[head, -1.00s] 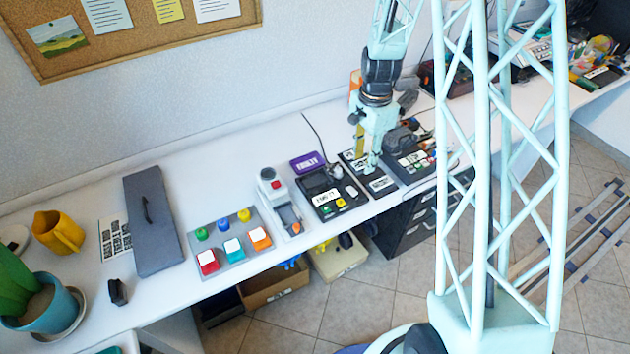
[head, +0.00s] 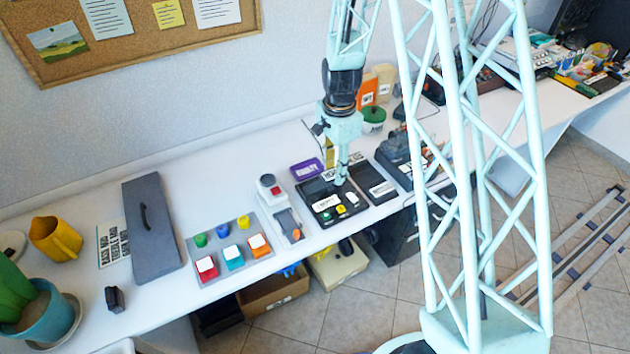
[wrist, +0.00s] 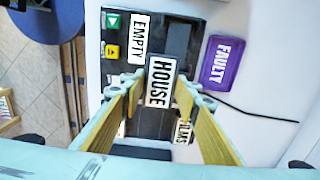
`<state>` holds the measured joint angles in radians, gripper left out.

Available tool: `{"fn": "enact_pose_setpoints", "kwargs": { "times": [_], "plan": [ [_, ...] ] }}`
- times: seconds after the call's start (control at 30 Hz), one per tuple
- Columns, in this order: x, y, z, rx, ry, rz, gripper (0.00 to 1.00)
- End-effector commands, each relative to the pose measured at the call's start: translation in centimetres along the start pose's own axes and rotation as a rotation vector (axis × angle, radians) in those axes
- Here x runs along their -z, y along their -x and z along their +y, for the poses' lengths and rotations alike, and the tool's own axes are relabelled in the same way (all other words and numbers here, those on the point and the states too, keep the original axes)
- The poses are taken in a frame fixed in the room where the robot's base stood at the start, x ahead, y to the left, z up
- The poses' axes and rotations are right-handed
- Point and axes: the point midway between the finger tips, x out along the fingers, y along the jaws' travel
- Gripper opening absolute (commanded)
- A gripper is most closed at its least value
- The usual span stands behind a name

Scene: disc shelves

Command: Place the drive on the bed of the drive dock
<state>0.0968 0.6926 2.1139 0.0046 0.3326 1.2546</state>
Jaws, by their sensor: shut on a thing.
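A black drive with a white HOUSE label (wrist: 160,82) is between the yellow fingers of my gripper (wrist: 159,92) in the wrist view. My gripper (head: 340,180) is shut on it, above the drive dock (head: 352,212) in the head view. The dock is a black unit with an EMPTY label, a green and a yellow button; it also shows in the wrist view (wrist: 179,42), beyond the held drive. The drive is hard to make out in the head view. I cannot tell whether it touches the dock, and the gripper and drive hide part of the bed.
A purple FAULTY tray (head: 306,168) lies at the dock's back left. A black holder (head: 372,184) with a white label stands to its right. A grey device with a red button (head: 270,187) and a button panel (head: 228,245) are to its left.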

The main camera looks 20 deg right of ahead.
Motion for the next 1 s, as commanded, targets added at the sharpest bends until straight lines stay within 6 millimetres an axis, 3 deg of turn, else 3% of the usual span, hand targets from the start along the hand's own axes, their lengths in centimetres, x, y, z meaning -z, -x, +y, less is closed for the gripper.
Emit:
{"fn": "enact_pose_setpoints", "kwargs": {
  "times": [0.43, 1.0],
  "plan": [
    [-5.2, -0.6, -2.1, 0.000, 0.002, 0.000, 0.17],
    [-5.9, -0.8, -2.4, -0.001, 0.000, 0.000, 0.17]
  ]
}}
